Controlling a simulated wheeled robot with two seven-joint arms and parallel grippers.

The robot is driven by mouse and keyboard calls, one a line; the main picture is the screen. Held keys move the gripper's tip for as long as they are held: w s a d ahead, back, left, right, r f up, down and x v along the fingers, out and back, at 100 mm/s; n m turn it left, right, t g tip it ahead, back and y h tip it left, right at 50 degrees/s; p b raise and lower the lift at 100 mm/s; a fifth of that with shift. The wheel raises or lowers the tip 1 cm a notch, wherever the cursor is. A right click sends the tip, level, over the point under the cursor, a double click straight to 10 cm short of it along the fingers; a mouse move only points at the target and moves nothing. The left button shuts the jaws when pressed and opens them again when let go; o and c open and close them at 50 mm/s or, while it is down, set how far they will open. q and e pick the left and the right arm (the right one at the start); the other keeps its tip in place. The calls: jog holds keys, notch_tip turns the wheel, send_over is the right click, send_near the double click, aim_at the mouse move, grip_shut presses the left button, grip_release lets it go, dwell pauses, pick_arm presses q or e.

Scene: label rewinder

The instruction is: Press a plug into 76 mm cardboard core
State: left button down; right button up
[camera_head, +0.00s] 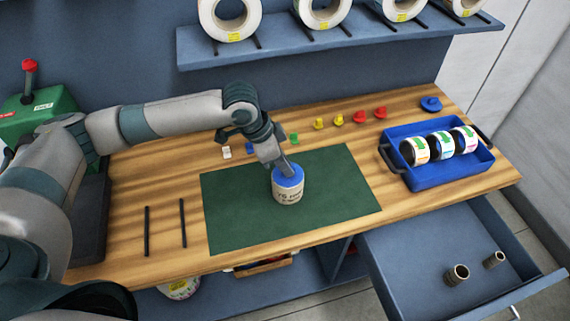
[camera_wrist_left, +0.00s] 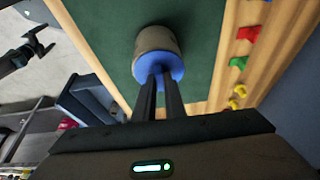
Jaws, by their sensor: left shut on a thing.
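The cardboard core (camera_head: 290,196) stands upright on the green mat (camera_head: 235,215), with printing on its side. A blue plug (camera_head: 290,175) sits at its top end, in line with it; I cannot tell how deep it is seated. My left gripper (camera_head: 286,167) comes down from above and is shut on the plug. In the left wrist view the two dark fingers (camera_wrist_left: 161,75) meet at the blue plug (camera_wrist_left: 175,71), with the brown core (camera_wrist_left: 156,38) beyond it. The core's far end is hidden. My right gripper does not show in the head view.
Several small coloured plugs line the table's back, including a red one (camera_head: 359,117). A larger blue piece (camera_head: 431,104) lies back right. A blue crate (camera_head: 450,176) holds three label rolls. The open drawer (camera_head: 415,265) holds two cores. Two black rods (camera_head: 183,222) lie left of the mat.

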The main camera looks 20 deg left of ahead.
pick_arm(q)
jog(key=shift+s+f, duration=0.1)
jog(key=shift+f, duration=0.05)
jog(key=c, duration=1.7)
grip_release()
jog(key=shift+c, duration=0.2)
jog(key=shift+a+r, duration=0.2)
jog(key=shift+r, duration=0.4)
jog(key=b+v, duration=0.3)
jog(key=v, duration=1.3)
jog(key=shift+r, duration=0.15)
jog(key=shift+d, duration=0.1)
jog(key=shift+s, duration=0.1)
